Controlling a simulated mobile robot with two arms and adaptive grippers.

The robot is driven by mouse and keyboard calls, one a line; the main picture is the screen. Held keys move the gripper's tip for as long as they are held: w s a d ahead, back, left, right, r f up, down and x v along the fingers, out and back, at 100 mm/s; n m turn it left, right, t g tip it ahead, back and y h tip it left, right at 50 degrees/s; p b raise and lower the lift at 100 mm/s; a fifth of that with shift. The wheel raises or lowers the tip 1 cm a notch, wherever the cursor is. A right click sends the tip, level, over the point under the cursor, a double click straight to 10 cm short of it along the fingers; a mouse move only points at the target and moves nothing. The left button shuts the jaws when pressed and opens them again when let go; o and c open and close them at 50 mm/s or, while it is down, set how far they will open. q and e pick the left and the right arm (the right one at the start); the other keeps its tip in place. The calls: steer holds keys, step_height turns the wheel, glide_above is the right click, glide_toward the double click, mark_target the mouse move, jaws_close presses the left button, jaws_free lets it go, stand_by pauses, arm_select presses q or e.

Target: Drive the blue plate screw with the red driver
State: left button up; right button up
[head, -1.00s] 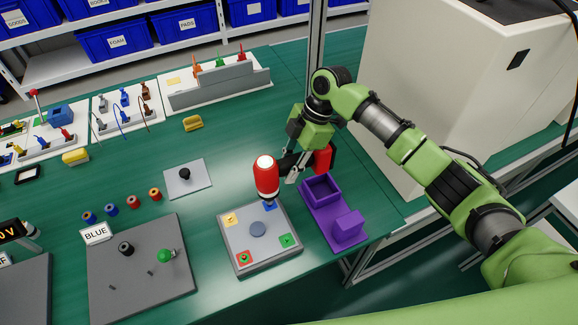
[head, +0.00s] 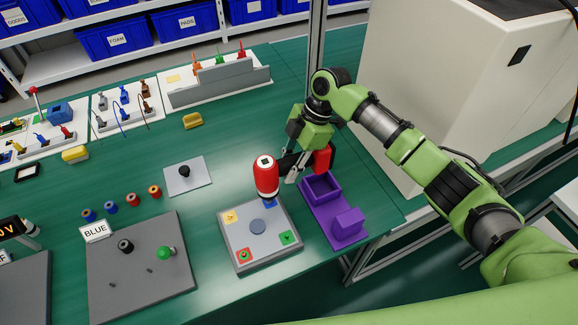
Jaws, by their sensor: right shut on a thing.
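The red driver (head: 266,178) stands upright, its lower end over the blue plate (head: 270,204) at the back right corner of the grey board (head: 262,263). My right gripper (head: 285,164) is shut on the driver from its right side. The driver covers most of the blue plate, so its screw is hidden, and I cannot tell whether the tip touches it. The driver's top is pale with a small dark square. The yellow (head: 230,217), green (head: 287,238) and red (head: 244,255) plates sit at the other corners. My left gripper is not in view.
A grey panel with a green knob (head: 164,252) is at the left. A small plate with a black knob (head: 184,173) lies behind. Green tabletop between them is clear.

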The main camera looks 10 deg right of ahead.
mark_target(286, 160)
steer(key=shift+f+p, duration=0.1)
steer(key=shift+p, duration=0.5)
stand_by(1.6)
steer(key=shift+w+r+p, duration=0.1)
steer(key=shift+r+p, duration=0.55)
steer(key=shift+r, duration=0.05)
steer(key=shift+r+p, duration=1.6)
steer(key=shift+r, duration=0.3)
